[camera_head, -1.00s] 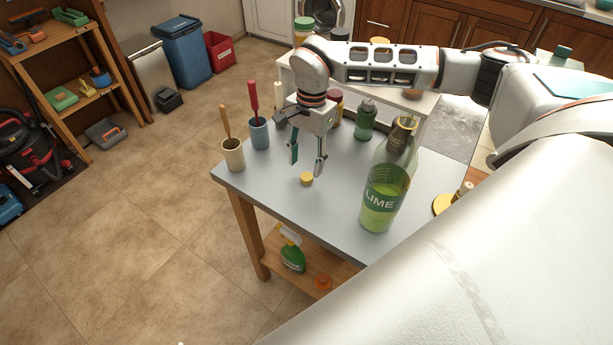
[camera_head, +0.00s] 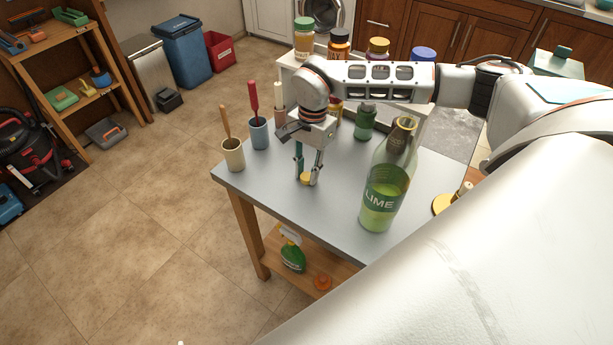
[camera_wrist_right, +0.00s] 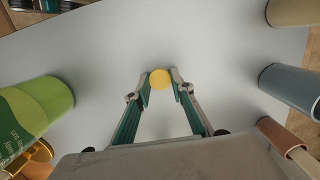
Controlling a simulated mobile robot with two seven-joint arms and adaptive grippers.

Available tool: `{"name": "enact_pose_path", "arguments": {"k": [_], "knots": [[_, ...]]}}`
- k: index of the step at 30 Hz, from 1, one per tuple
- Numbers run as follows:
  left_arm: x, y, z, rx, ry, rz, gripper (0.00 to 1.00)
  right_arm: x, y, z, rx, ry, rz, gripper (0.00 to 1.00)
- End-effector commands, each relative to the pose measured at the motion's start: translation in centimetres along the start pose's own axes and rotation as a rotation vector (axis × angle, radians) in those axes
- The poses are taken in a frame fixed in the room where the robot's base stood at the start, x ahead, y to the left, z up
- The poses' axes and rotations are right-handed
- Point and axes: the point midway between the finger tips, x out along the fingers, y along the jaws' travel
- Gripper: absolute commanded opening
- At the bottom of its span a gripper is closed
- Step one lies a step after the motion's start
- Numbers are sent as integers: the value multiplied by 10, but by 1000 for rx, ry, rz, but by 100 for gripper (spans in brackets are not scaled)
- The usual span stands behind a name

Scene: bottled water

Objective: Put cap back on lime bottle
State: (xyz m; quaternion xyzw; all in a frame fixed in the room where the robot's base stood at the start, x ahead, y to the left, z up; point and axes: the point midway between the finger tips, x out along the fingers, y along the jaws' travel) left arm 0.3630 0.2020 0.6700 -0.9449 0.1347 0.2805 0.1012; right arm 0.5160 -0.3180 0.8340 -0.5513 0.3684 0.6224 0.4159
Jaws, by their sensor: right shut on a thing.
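The lime bottle (camera_head: 384,192) stands upright and uncapped on the grey table, with a green "LIME" label and green liquid inside. Its green side also shows at the left of the right wrist view (camera_wrist_right: 32,112). The yellow cap (camera_wrist_right: 160,79) is on the table top, between the fingertips of my right gripper (camera_head: 306,180). The gripper points down and is shut on the cap, left of the bottle. In the head view the cap (camera_head: 306,177) is partly hidden by the fingers. My left gripper is not in view.
A cream cup (camera_head: 233,157) and a blue cup (camera_head: 259,135) with handled tools stand at the table's left edge. A small green bottle (camera_head: 364,122) stands behind the lime bottle. Several lidded jars line the shelf behind. The table (camera_head: 335,215) is clear between cap and lime bottle.

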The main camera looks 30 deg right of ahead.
Motion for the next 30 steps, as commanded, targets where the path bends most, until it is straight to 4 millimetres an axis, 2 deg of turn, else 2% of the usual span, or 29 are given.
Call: {"name": "enact_pose_path", "arguments": {"k": [8,14,20,24,30], "knots": [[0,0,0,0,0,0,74,-4,0,0,0,0,-1,15],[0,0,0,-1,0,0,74,-23,-1,2,-1,2,-4,15],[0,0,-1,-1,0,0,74,-67,-2,7,-1,3,-6,15],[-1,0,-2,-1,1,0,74,-108,-2,12,-1,3,-6,15],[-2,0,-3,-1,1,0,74,-157,-1,18,0,3,-4,15]]}}
